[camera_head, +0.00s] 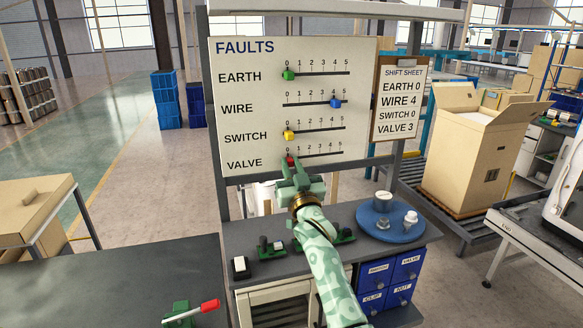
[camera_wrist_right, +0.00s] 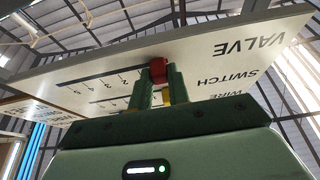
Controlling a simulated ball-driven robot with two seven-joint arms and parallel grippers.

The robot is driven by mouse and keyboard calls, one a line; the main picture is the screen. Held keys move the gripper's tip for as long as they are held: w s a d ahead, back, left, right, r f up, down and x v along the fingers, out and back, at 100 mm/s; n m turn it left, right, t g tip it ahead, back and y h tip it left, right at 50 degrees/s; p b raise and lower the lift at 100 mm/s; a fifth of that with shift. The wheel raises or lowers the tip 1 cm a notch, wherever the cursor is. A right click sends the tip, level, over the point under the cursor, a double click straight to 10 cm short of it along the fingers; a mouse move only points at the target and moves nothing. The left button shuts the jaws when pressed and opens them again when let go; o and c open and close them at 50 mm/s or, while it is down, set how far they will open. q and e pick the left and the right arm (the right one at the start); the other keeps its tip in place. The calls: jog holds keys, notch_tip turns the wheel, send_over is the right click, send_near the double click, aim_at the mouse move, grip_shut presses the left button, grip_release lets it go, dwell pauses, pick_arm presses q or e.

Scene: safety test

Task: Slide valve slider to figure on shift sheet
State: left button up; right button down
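The FAULTS board (camera_head: 250,60) has four slider rows. The red valve slider (camera_head: 291,161) stands at 0 on the bottom track. My right gripper (camera_head: 293,168) is at it; in the right wrist view the red slider (camera_wrist_right: 158,70) sits between the two fingertips, which appear to touch it on both sides. The shift sheet (camera_head: 401,100) at the board's right reads Earth 0, Wire 4, Switch 0, Valve 3. The green earth slider (camera_head: 288,75) is at 0, the blue wire slider (camera_head: 336,102) at 4, the yellow switch slider (camera_head: 289,135) at 0. My left gripper is out of view.
Below the board is a bench with a round blue tray (camera_head: 373,228) and green switch fixtures (camera_head: 342,237). A red-handled lever (camera_head: 209,306) lies on the dark table at front left. A large carton (camera_head: 460,150) stands right. The valve track right of the slider is clear.

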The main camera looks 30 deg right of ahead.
aim_at(320, 152)
jog(key=d, duration=0.3)
jog(key=s+d+p, duration=0.1)
jog(key=d, duration=0.2)
jog(key=s+d+p, duration=0.1)
jog(key=d, duration=0.2)
jog(key=shift+s, duration=0.1)
jog(key=shift+a, duration=0.15)
jog(key=c, duration=1.3)
grip_release()
jog(key=b+v, duration=0.2)
jog(key=v, duration=1.4)
jog(key=shift+s+b, duration=0.1)
jog(key=shift+b, duration=0.2)
